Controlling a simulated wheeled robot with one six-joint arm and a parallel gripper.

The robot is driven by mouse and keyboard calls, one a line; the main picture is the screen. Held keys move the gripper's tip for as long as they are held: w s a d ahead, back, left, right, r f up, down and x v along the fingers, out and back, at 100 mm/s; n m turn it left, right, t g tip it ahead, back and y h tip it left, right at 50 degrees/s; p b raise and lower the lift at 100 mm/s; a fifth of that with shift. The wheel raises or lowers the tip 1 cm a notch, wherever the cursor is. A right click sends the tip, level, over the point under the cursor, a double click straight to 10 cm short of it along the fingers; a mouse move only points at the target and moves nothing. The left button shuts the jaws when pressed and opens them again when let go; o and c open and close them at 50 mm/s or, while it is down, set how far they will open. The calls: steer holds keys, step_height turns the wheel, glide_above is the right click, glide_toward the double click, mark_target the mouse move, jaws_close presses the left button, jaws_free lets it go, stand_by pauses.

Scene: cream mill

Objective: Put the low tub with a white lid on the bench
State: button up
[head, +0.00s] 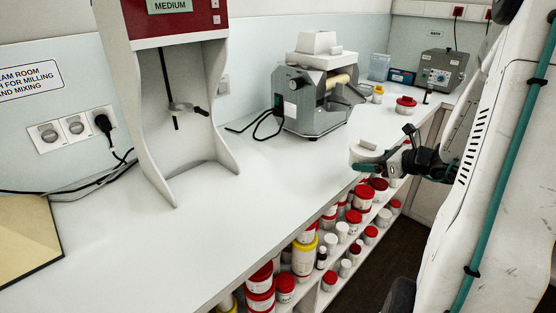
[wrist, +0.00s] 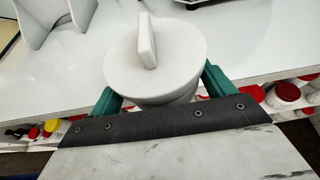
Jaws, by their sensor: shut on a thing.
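The low tub with a white lid (head: 366,154) is at the front edge of the bench (head: 270,185) in the head view. Its round white lid, with a raised white bar on top, fills the middle of the wrist view (wrist: 180,68). My gripper (head: 384,158) is shut on the tub, with a green finger on each side of it in the wrist view (wrist: 160,90). The tub looks upright. It overlaps the bench's front edge in both views; I cannot tell how high it is above the top. The lid hides most of the tub's body.
A grey roller mill (head: 312,100) stands at the back of the bench, and a red-and-white mixer stand (head: 180,90) is left of it. A red-lidded tub (head: 405,106) is farther right. Shelves below hold several tubs. The bench top between mill and front edge is clear.

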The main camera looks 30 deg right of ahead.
steer(key=shift+s+d, duration=0.1)
steer(key=shift+s, duration=0.15)
glide_above(320, 167)
steer(key=shift+s+d+f, duration=0.1)
steer(key=shift+s+f, duration=0.15)
steer(key=shift+f, duration=0.45)
steer(key=shift+w+f, duration=0.2)
steer(key=shift+f, duration=1.6)
steer(key=o, duration=1.1)
steer(key=shift+f, duration=0.15)
